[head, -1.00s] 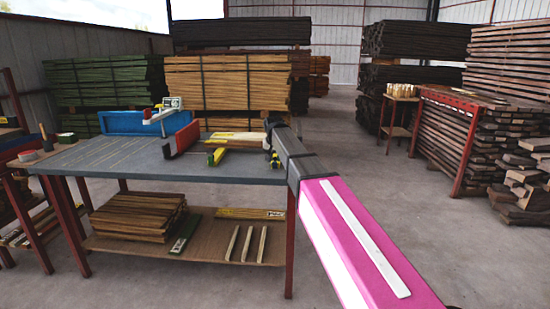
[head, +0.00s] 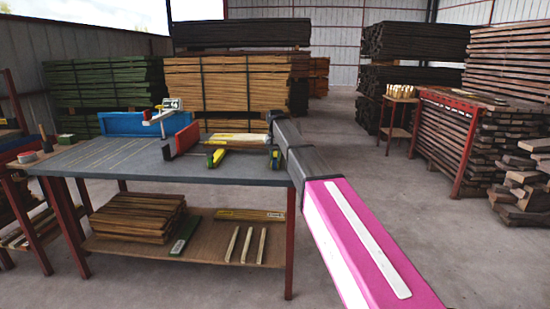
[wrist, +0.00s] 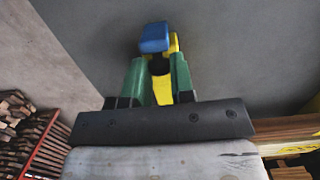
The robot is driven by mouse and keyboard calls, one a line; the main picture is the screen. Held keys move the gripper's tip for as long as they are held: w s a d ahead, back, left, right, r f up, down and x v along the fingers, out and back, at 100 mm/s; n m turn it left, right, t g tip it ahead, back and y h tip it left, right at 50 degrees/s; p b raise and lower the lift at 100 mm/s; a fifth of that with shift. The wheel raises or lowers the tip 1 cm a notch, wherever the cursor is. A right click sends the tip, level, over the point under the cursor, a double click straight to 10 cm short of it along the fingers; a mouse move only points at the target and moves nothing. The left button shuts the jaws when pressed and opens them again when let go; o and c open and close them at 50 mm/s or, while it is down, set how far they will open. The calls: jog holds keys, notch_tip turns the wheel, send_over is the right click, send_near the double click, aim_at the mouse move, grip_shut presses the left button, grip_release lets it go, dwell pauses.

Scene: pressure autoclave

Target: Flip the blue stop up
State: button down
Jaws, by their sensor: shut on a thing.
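The blue stop (wrist: 154,38) shows in the wrist view as a small blue block at the fingertips, with a yellow part (wrist: 163,86) behind it. My gripper (wrist: 156,62) has green fingers on either side of the yellow part and is shut on the stop piece. The fingers hide part of the contact. In the head view my gripper (head: 274,158) is at the right end of the grey worktable (head: 110,165), where the blue stop cannot be made out.
A blue fence (head: 128,123), a red-ended part (head: 187,137) and a yellow-green tool (head: 215,157) are on the table left of my gripper. The shelf below holds stacked boards (head: 135,215).

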jog(key=shift+w+f+g, duration=0.2)
jog(key=shift+w+g, duration=0.15)
jog(key=shift+g, duration=0.25)
jog(key=c, duration=1)
grip_release()
jog(key=v, duration=1)
jog(key=shift+w+r, duration=0.15)
jog(key=shift+r, duration=0.2)
